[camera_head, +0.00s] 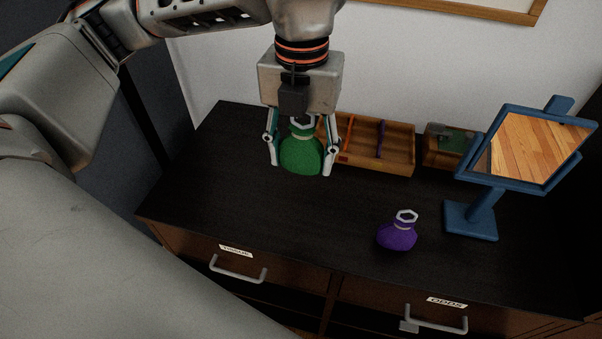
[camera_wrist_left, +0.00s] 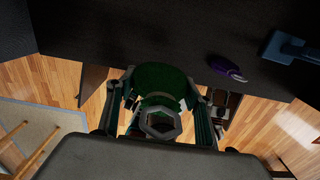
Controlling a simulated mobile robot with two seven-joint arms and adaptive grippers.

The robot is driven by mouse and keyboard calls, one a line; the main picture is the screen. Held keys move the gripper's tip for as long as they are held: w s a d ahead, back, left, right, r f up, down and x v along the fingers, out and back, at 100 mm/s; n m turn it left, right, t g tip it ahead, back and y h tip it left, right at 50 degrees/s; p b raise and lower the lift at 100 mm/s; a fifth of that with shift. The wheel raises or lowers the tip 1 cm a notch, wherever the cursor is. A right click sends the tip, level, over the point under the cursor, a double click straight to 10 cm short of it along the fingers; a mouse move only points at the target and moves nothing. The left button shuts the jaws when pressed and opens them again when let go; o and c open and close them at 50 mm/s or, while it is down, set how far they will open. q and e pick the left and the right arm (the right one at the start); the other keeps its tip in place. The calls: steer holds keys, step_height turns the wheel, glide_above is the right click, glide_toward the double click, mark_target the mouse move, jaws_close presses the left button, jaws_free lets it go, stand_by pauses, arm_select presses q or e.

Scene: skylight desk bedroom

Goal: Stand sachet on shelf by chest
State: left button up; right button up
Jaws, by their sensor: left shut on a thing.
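A green sachet (camera_head: 302,156) with a pale tie and a hexagonal ring at its neck hangs between the fingers of my left gripper (camera_head: 301,166). The gripper points down and is shut on the sachet, above the dark chest top (camera_head: 225,175). The sachet also shows in the left wrist view (camera_wrist_left: 158,78), with its ring towards the camera. A purple sachet (camera_head: 396,236) with a similar ring sits on the chest top to the right; it shows in the left wrist view too (camera_wrist_left: 222,67). I cannot make out a separate shelf.
A wooden divided tray (camera_head: 400,162) stands at the back, with a small wooden box (camera_head: 436,157) beside it. A blue-framed mirror (camera_head: 482,217) stands at the right. Labelled drawers with handles (camera_head: 238,274) face the front. The chest top's left part is clear.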

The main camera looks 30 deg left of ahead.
arm_select(q)
steer(key=shift+r, duration=0.9)
steer(key=m, duration=0.2)
steer(key=w+f+m, duration=0.1)
steer(key=m, duration=0.1)
steer(key=shift+a+f+m, duration=0.1)
steer(key=shift+m, duration=0.2)
steer(key=m, duration=0.1)
steer(key=f+m, duration=0.1)
steer(key=m, duration=0.1)
steer(key=shift+w+a+m, duration=0.15)
steer(key=shift+w+m, duration=0.15)
steer(key=shift+w, duration=0.1)
steer(key=w+a+f+m, duration=0.1)
steer(key=f+m, duration=0.2)
steer(key=m, duration=0.7)
steer(key=w+a+f+m, duration=0.1)
steer(key=w+f+m, duration=0.1)
steer(key=m, duration=0.8)
steer(key=w+a+f+m+p, duration=0.1)
steer(key=f+m, duration=0.3)
steer(key=m, duration=0.6)
steer(key=shift+w+a+m, duration=0.4)
steer(key=shift+w+a, duration=0.2)
steer(key=shift+f, duration=0.1)
